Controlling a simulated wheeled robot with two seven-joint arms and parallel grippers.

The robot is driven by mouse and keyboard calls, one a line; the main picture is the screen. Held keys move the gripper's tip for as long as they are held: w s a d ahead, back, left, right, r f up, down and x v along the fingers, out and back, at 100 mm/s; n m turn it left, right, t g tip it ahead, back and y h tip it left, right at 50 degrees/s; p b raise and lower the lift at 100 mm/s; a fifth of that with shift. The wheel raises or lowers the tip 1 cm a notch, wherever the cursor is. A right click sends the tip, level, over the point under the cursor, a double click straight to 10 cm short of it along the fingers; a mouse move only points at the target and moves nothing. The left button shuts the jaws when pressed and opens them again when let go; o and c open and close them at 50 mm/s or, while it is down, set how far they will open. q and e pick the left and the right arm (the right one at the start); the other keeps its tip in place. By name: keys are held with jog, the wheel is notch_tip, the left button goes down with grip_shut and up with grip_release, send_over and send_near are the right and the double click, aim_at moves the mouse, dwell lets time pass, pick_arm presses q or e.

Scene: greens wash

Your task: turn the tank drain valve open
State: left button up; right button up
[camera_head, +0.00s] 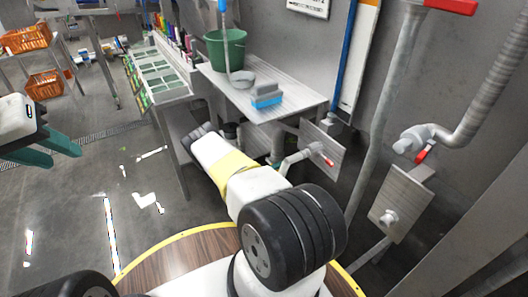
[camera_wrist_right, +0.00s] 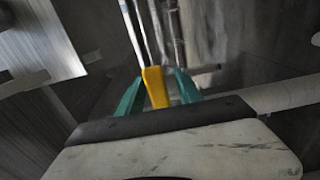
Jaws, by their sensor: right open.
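In the right wrist view, a yellow handle (camera_wrist_right: 155,88) stands between the two teal fingers of my right gripper (camera_wrist_right: 158,92). The fingers are apart, with a gap visible on either side of the handle, so the gripper is open around it. I cannot tell for sure that this handle is the tank drain valve's. In the head view my right arm reaches under the bench and its gripper is hidden there. My left gripper (camera_head: 67,156) is at the left edge, its teal fingers apart and empty, far from the pipes.
A metal bench (camera_head: 300,92) carries a green bucket (camera_head: 226,50) and a blue-grey brush (camera_head: 266,96). Red-handled valves show at a pipe (camera_head: 328,160) under the bench and on the right wall (camera_head: 421,156). Orange crates (camera_head: 26,38) stand back left. Floor at left is clear.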

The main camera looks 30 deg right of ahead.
jog(key=shift+d, duration=0.1)
grip_shut()
dwell(1.4)
